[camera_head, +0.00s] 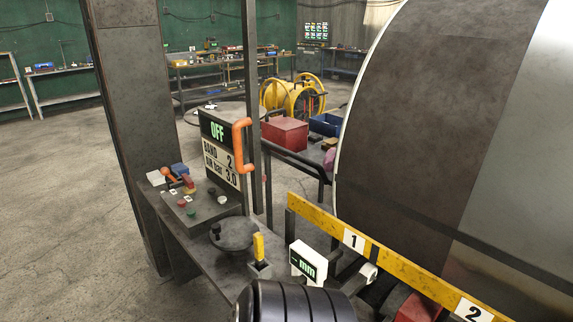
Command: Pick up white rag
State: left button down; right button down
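I cannot make out a white rag for certain. A small flat white item (156,177) lies at the left end of the control console (215,208), too small to identify. A small white rolled or rounded piece (368,271) shows just below the yellow rail, and I cannot tell if it is cloth. Neither of my grippers can be made out in the head view.
A large grey disc (430,110) fills the right side, behind a yellow rail (410,275) marked 1 and 2. A black ribbed cylinder (297,302) blocks the bottom middle. A dark column (132,110) stands left. Open floor (60,190) lies farther left.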

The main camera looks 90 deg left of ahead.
aim_at(155, 178)
jog(key=u, duration=3.7)
jog(key=i+j, duration=0.2)
jog(key=i, duration=0.15)
